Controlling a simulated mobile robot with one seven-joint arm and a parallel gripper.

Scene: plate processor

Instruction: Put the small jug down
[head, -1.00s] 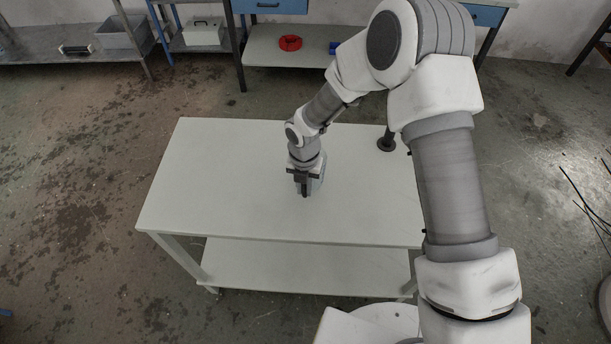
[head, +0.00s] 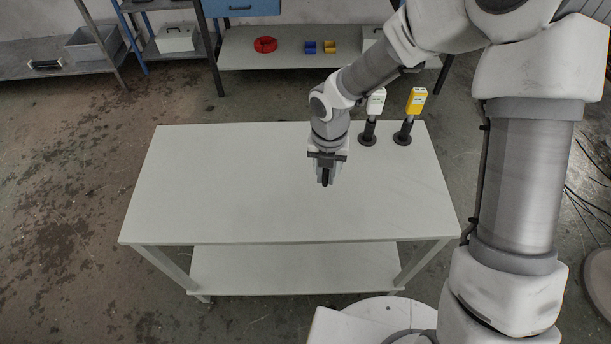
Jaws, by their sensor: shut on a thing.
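My gripper (head: 325,180) is over the right-hand middle of the white table (head: 220,190), pointing down with its dark fingers together. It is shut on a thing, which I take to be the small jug. Only a little pale surface shows beside the fingers, and the jug's shape is mostly hidden by the gripper. I cannot tell whether the jug touches the tabletop.
Two stands with dark round bases are at the table's back right, one with a white device (head: 376,101), one with a yellow device (head: 416,101). The table's left half is clear. Behind, a shelf holds a red ring (head: 265,45) and small blue and yellow bins.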

